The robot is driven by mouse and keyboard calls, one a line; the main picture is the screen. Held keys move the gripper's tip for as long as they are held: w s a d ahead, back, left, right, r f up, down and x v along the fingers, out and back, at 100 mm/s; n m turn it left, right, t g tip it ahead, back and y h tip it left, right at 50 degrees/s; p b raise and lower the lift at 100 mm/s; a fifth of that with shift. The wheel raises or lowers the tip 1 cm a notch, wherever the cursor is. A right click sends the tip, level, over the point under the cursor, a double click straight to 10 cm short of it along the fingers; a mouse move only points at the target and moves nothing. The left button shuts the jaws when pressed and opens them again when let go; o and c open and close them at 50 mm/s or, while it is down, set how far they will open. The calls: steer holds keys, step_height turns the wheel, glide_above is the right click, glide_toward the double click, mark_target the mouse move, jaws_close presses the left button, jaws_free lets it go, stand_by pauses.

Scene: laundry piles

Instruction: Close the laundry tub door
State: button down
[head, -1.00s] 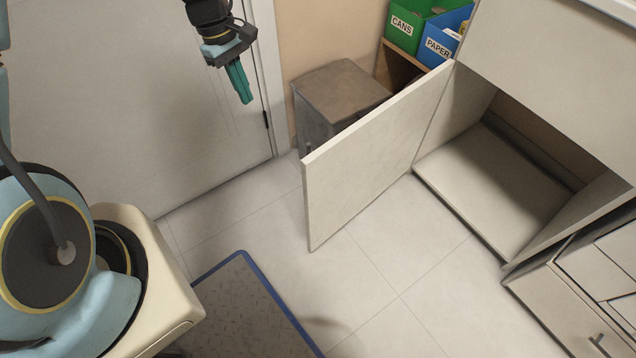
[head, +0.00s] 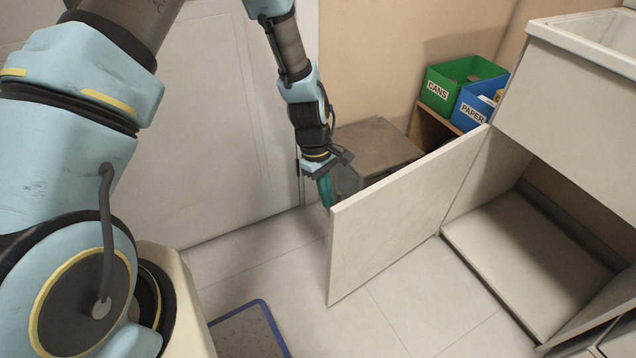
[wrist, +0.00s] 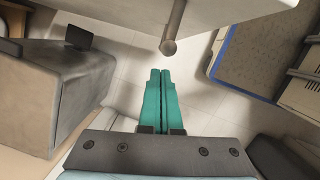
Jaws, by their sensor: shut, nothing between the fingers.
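The laundry tub door (head: 405,215) is a pale flat panel standing wide open from the low cabinet under the tub (head: 580,65). The cabinet's inside (head: 530,240) is exposed. My gripper (head: 327,203) points down at the door's free edge, on its outer side, with its tips partly hidden by the panel. In the wrist view the teal fingers (wrist: 160,72) are pressed together and empty. A round bar-like handle (wrist: 174,38) sticks out from the pale door face (wrist: 230,8) just beyond the fingertips. I cannot tell whether they touch.
A brown-topped grey box (head: 375,145) stands behind the open door, close to my gripper. Green (head: 455,80) and blue (head: 480,105) bins sit on a wooden shelf beyond it. A blue-edged mat (head: 250,330) lies on the floor. The floor before the cabinet is clear.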

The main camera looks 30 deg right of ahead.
steer(key=shift+s+d, duration=0.15)
steer(key=shift+s, duration=0.5)
